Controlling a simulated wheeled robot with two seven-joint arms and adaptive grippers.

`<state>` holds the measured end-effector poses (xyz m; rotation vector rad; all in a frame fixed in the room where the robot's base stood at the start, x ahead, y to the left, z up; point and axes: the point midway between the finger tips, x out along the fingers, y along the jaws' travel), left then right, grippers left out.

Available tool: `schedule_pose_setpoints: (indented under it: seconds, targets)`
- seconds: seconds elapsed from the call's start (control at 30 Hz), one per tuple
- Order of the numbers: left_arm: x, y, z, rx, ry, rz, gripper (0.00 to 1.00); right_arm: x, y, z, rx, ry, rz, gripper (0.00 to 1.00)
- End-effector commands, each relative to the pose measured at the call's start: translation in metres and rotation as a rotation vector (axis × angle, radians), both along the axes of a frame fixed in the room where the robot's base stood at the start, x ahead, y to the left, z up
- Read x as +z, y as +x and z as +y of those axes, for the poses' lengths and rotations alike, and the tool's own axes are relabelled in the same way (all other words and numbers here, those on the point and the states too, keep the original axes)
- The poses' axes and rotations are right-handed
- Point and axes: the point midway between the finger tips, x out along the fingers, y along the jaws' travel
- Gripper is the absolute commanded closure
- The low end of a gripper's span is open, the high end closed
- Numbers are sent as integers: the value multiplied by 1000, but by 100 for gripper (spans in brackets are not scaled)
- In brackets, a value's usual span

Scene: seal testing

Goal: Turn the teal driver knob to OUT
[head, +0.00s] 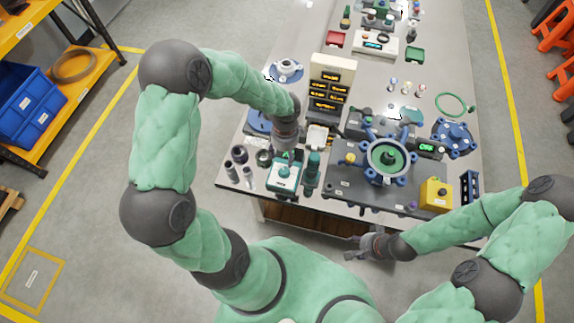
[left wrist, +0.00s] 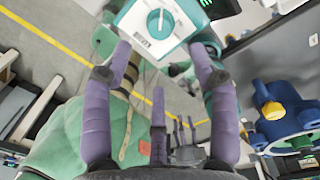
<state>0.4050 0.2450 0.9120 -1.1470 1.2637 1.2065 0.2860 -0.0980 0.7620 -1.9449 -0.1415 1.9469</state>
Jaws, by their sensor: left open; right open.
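The driver box (head: 283,177) is white and teal and stands at the table's near left edge. Its small teal knob (head: 284,171) is on the white top face. In the left wrist view the knob (left wrist: 159,22) shows as a round dial with a bar across it, near the top of the picture. Its printed labels are too small to read. My left gripper (head: 286,153) is just behind and above the box. In the left wrist view its fingers (left wrist: 160,50) are spread apart with nothing between them. My right gripper (head: 354,246) is open and empty, off the table's front edge.
A teal-dark upright tool (head: 313,169) stands close right of the box. Dark cylinders (head: 238,155) stand to its left. A grey fixture with a green-and-blue handwheel (head: 389,159) and a yellow box (head: 436,195) lie further right. A display tower (head: 331,84) stands behind.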

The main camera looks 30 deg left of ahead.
Motion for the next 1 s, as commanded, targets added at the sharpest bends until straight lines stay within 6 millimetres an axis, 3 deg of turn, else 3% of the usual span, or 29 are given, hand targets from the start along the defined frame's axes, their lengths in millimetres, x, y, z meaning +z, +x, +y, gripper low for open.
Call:
schedule_pose_setpoints:
  seconds: [0.5, 0.7, 1.0]
  targets:
    - [-86, -4, 0, 4, -2, 1, 40, -25, 1, 0, -3, 0, 1, 53]
    - [-99, -4, 0, 4, -2, -1, 40, -28, 1, 0, -3, 0, 1, 53]
    - [-100, -5, 0, 5, -3, -1, 40, -28, 1, 0, -3, 0, 1, 53]
